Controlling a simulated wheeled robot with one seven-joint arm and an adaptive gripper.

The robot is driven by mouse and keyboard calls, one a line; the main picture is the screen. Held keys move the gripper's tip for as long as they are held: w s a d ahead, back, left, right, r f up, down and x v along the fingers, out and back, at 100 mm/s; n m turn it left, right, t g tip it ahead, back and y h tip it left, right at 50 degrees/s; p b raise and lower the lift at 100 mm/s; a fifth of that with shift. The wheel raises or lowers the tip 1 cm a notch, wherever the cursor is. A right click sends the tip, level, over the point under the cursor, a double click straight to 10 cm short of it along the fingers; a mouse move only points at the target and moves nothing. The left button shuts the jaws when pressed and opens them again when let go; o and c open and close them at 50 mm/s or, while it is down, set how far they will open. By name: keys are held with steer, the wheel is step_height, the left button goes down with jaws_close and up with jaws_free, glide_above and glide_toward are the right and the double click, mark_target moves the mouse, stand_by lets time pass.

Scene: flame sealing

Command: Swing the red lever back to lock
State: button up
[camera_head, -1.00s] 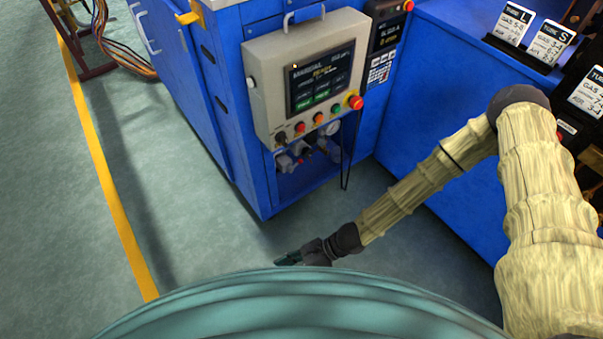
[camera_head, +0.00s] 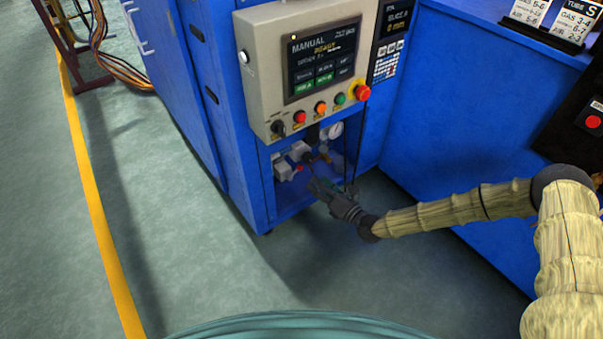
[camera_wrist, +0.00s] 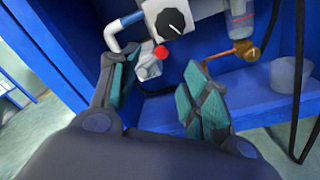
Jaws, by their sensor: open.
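The red lever (camera_wrist: 161,52) shows as a small red piece on a grey valve fitting (camera_wrist: 148,68) in the wrist view, ahead of my gripper and between the lines of its two fingers. It also shows as a small red spot in the head view (camera_head: 299,168), inside the open bay under the control panel. My gripper (camera_wrist: 155,92) is open and empty, its teal finger pads apart. In the head view my gripper (camera_head: 326,188) is at the bay's opening, to the lower right of the red spot. I cannot tell whether a finger touches the valve.
A white box with a black dial (camera_wrist: 175,18) sits just above the valve. A brass fitting (camera_wrist: 246,49) and a white cylinder (camera_wrist: 290,75) are to the right. A black cable hangs at the right. The control panel (camera_head: 300,65) overhangs the bay; the bay walls are close.

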mark_target(295, 172)
steer(key=b+x, duration=0.3)
steer(key=x, duration=0.6)
steer(key=shift+a, duration=0.2)
steer(key=shift+w, duration=0.1)
